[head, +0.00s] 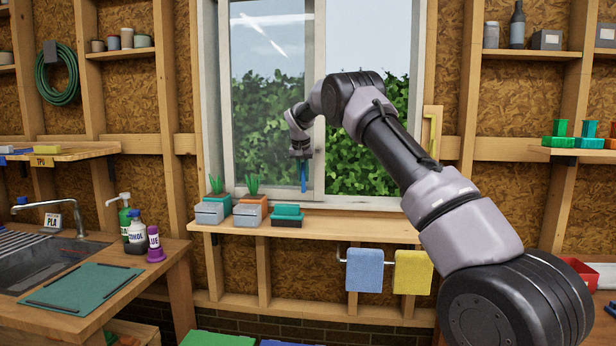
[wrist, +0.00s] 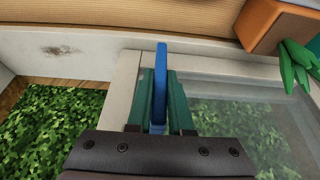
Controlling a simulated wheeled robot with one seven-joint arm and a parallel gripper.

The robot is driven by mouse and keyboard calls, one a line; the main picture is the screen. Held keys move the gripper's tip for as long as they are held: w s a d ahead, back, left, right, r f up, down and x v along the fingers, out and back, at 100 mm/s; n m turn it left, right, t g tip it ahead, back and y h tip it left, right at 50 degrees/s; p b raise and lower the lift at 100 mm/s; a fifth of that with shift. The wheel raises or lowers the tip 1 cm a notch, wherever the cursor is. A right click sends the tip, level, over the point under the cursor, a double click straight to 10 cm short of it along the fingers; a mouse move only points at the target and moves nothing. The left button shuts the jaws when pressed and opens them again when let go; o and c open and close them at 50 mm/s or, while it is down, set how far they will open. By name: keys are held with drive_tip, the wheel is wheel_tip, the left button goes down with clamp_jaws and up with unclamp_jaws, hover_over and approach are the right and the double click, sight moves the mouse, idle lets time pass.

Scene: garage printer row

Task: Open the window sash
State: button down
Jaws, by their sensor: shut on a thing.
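The window sash (head: 318,110) is a pale framed glass pane covering the left part of the window; its right upright stands near the middle. The window's right part (head: 365,175) shows hedge with no sash frame across it. A blue handle (head: 304,178) hangs at the sash's right upright. My gripper (head: 301,155) is at that upright, pointing at the handle. In the wrist view, the green fingers of my gripper (wrist: 160,105) are shut on the blue handle (wrist: 160,75), one on each side. The sash frame (wrist: 128,66) and glass also show there.
The sill shelf (head: 340,228) below holds potted plants (head: 250,200) and small boxes (head: 287,215) at its left. Blue (head: 365,270) and yellow towels (head: 412,272) hang underneath. A sink bench (head: 150,262) with bottles stands at left. The sill's right part is clear.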

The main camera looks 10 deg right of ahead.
drive_tip(key=c, duration=0.8)
unclamp_jaws()
drive_tip(key=shift+r, duration=0.1)
drive_tip(key=v, duration=1)
drive_tip(key=shift+s+r, duration=0.2)
